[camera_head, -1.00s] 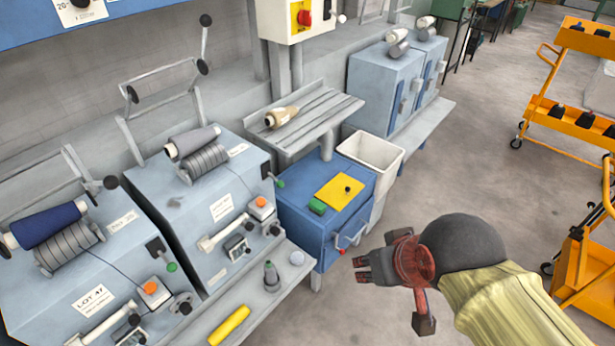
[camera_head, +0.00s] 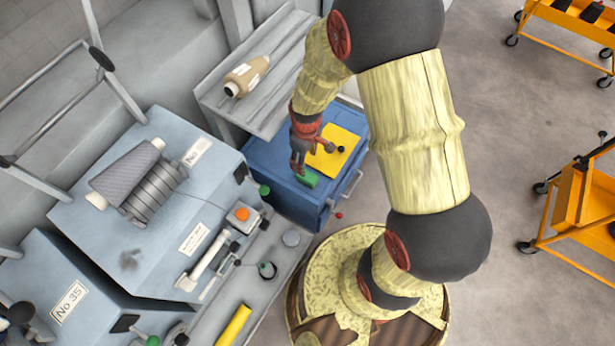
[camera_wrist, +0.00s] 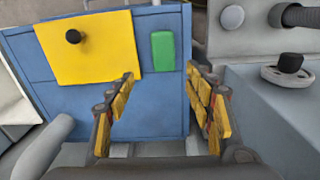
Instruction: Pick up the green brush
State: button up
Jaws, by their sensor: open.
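The green brush (camera_head: 307,178) is a small green block on top of the blue cabinet (camera_head: 275,165), beside a yellow plate (camera_head: 345,150). In the wrist view the brush (camera_wrist: 162,52) lies flat to the right of the yellow plate (camera_wrist: 88,48). My gripper (camera_head: 298,170) is over the cabinet top, close to the brush. In the wrist view my gripper (camera_wrist: 160,85) is open and empty, with its yellow-padded fingers apart. The brush shows between and beyond the fingertips, apart from them.
A dark knob (camera_wrist: 73,37) stands on the yellow plate. Grey winding machines (camera_head: 195,205) adjoin the cabinet's left side, and a slatted shelf (camera_head: 285,75) with a tan cone (camera_head: 247,76) stands behind. Orange trolleys (camera_head: 580,205) are at the right, with open floor between.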

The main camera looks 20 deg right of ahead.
aim_at(308, 176)
jog(key=f, duration=0.3)
jog(key=s+f, duration=0.1)
jog(key=f, duration=0.1)
jog(key=shift+f+b, duration=0.15)
jog(key=shift+b, duration=0.2)
notch_tip(308, 176, down, 6)
jog(key=b, duration=0.3)
jog(key=shift+s+d, duration=0.1)
jog(key=shift+s, duration=0.05)
jog(key=shift+c, duration=0.3)
jog(key=c, duration=1.1)
jog(key=shift+c, duration=0.5)
